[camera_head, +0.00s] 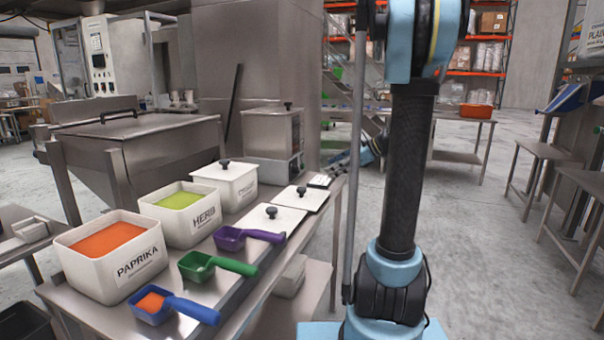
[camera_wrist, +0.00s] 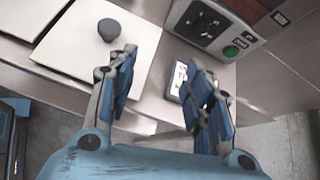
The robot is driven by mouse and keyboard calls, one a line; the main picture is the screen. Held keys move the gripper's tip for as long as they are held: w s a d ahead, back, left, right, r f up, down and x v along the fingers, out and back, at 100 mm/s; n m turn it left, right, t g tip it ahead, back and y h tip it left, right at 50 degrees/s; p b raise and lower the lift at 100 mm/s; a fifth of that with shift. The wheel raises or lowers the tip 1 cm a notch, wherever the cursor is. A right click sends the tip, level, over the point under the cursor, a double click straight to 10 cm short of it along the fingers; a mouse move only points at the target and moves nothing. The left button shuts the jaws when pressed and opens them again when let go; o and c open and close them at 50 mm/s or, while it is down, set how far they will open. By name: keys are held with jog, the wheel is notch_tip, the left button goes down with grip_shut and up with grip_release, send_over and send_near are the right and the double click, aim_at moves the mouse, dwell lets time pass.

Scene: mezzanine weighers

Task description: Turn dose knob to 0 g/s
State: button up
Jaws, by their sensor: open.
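The dose knob (camera_wrist: 207,22) appears to be the black round dial on the grey control panel at the top right of the wrist view. Marks ring it, but its pointer setting is too small to read. A green button (camera_wrist: 231,51) sits below it. My gripper (camera_wrist: 162,72) is open and empty, its blue-padded fingers apart, below and to the left of the dial and not touching it. In the head view the panel is on the metal feeder box (camera_head: 272,132) at the bench's far end.
A white lid with a dark knob (camera_wrist: 109,30) and a small labelled display (camera_wrist: 180,80) lie near my fingers. The bench holds a paprika tub (camera_head: 112,262), a herb tub (camera_head: 190,222), a lidded tub (camera_head: 228,185) and blue, green and purple scoops. Floor right of the bench is open.

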aim_at(299, 170)
jog(key=w+d+m+y, duration=0.2)
jog(key=w+m, duration=0.1)
jog(key=w, duration=0.3)
jog(key=shift+t, duration=0.5)
jog(key=x, duration=1.6)
jog(key=shift+w+a, duration=0.25)
jog(key=shift+a, duration=0.05)
jog(key=shift+c, duration=0.5)
jog(key=c, duration=0.9)
